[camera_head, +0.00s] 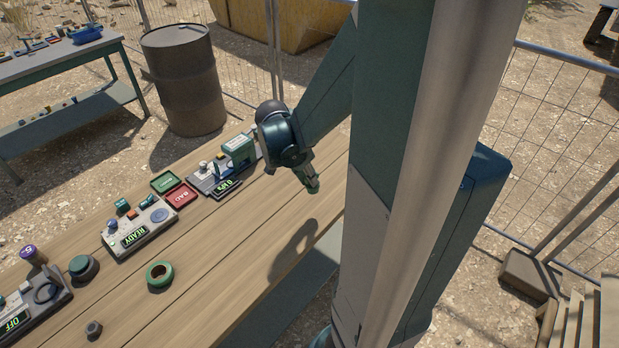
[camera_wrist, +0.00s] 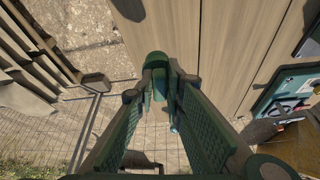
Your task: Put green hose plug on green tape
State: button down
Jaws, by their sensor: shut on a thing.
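The green tape (camera_head: 150,281) is a roll lying flat on the wooden table at the lower left of the head view. My gripper (camera_head: 313,188) hangs above the right part of the table, well apart from the tape. In the wrist view my gripper (camera_wrist: 160,92) is shut on a green rounded piece, which I take as the green hose plug (camera_wrist: 157,58). The fingers hide much of it. In the head view it is too small to tell from the fingertips.
Devices with displays (camera_head: 137,234) stand along the table's far side, near red (camera_head: 181,196) and green trays (camera_head: 165,182). A dark green round piece (camera_head: 83,267) and a small grey nut-like piece (camera_head: 93,328) flank the tape. The planks between gripper and tape are bare.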

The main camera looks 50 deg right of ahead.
dwell(0.4)
jog(key=w+a+n+t+p, duration=0.15)
jog(key=w+a+n, duration=0.35)
jog(key=w+a, duration=0.5)
notch_tip(320, 180, up, 4)
jog(key=n+t+y+p, duration=0.25)
jog(key=n+y, duration=0.25)
jog(key=n, duration=1)
send_over(160, 274)
jog(key=shift+f+t+b, duration=0.15)
jog(key=shift+t+b, duration=0.2)
jog(key=shift+t, duration=0.05)
jog(key=shift+f, duration=0.1)
jog(key=shift+w+f+b, duration=0.1)
jog(key=shift+f+b, duration=0.3)
jog(key=shift+f, duration=2.45)
jog(key=shift+f, duration=0.1)
jog(key=shift+f+b, duration=0.3)
jog(key=shift+f, duration=1.7)
